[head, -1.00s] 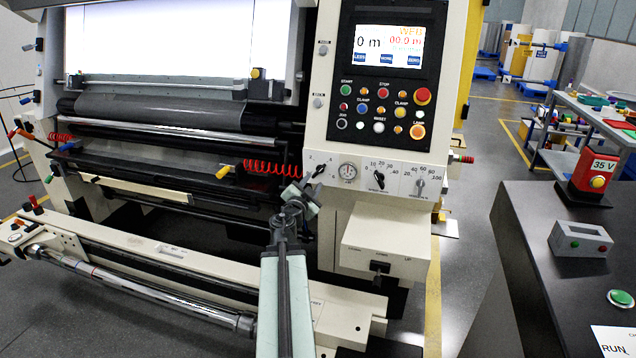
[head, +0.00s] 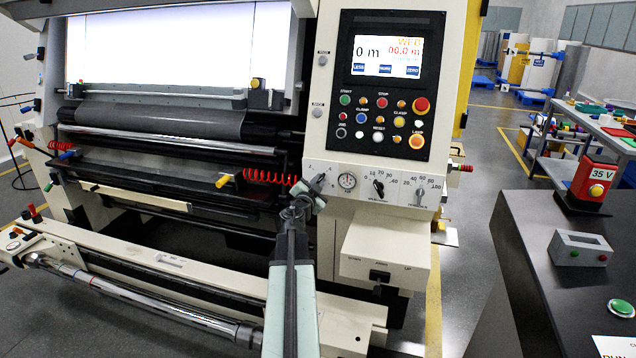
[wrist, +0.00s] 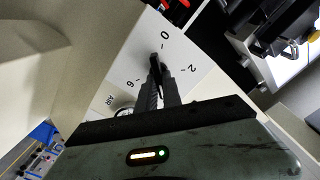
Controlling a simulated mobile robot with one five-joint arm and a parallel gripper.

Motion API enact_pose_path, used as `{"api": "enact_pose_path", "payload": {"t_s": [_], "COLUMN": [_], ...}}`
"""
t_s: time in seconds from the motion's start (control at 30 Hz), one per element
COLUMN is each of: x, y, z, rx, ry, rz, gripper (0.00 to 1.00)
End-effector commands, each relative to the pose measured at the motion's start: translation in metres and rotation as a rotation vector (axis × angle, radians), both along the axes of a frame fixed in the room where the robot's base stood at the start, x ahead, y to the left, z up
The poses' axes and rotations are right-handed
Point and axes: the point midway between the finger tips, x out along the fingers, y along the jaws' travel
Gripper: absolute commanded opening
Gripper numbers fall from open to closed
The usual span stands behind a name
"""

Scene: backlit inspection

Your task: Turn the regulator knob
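The regulator knob (wrist: 154,62) is a small dark knob on a white dial with the numbers 0, 2 and 6 readable in the wrist view. My gripper (wrist: 159,76) has its two dark fingers close together, one on each side of the knob. The gap between them is narrow; whether both fingers press on the knob is too small to tell. In the head view my gripper (head: 313,190) is at the lower left of the control panel (head: 375,190), and the fingers and wrist partly cover the knob and its dial.
A round gauge (head: 347,181) sits just right of the knob, with two more dark dial knobs (head: 378,187) and (head: 418,197) further right. A cream box (head: 385,255) juts out below the panel. A red coiled hose (head: 268,176) hangs to the left.

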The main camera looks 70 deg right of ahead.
Motion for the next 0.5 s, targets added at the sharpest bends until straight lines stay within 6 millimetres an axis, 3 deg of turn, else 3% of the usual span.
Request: {"api": "enact_pose_path", "payload": {"t_s": [0.5], "x": [0.0015], "y": [0.0013], "z": [0.0000], "rx": [-0.005], "ry": [0.097], "rz": [0.001], "gripper": [0.00]}}
